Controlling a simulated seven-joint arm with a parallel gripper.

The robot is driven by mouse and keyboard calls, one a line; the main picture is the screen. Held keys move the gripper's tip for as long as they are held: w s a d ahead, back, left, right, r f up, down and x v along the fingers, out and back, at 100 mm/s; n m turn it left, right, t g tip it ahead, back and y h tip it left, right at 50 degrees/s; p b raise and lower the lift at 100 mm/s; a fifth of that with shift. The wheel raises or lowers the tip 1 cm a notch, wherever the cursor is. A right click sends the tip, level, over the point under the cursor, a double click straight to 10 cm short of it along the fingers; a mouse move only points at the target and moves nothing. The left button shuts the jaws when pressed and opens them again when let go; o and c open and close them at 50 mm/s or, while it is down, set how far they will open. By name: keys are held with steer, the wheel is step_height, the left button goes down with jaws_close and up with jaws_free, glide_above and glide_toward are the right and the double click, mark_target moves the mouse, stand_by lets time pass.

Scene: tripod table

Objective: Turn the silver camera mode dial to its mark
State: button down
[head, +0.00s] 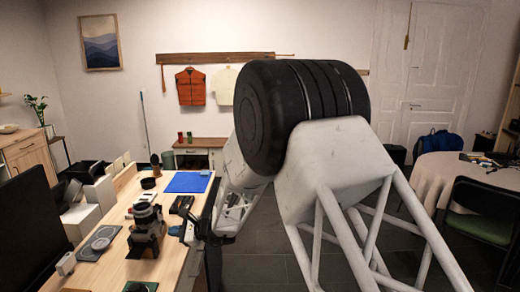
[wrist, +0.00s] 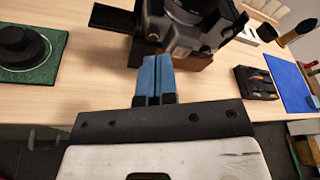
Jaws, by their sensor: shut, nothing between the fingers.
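The silver-grey camera (head: 146,222) stands on a dark and wooden support on the wooden table. It also shows at the top of the wrist view (wrist: 182,42), cut off by the frame edge. A round ringed part (wrist: 186,8) shows on it there; I cannot tell for sure that this is the mode dial, and no mark can be made out. My gripper (head: 176,231) is right of the camera in the head view. In the wrist view its blue fingers (wrist: 155,62) are pressed together, empty, pointing at the camera's near side. I cannot tell whether they touch it.
A black round piece on a green mat (wrist: 52,75) lies left in the wrist view. A black tray (wrist: 243,78) and a blue mat (wrist: 290,84) lie right. A grey tray with round pieces (head: 92,252) is left of the camera. Bare tabletop lies between.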

mark_target(153, 237)
steer(key=shift+a, duration=3.35)
steer(key=shift+a, duration=0.2)
steer(key=shift+s+f, duration=0.15)
steer(key=shift+s, duration=0.4)
steer(key=shift+s+f, duration=0.2)
steer(key=shift+s+d+f, duration=0.1)
steer(key=shift+s+f, duration=0.3)
steer(key=shift+f, duration=0.35)
steer(key=shift+s+r, duration=0.2)
steer(key=shift+r, duration=0.4)
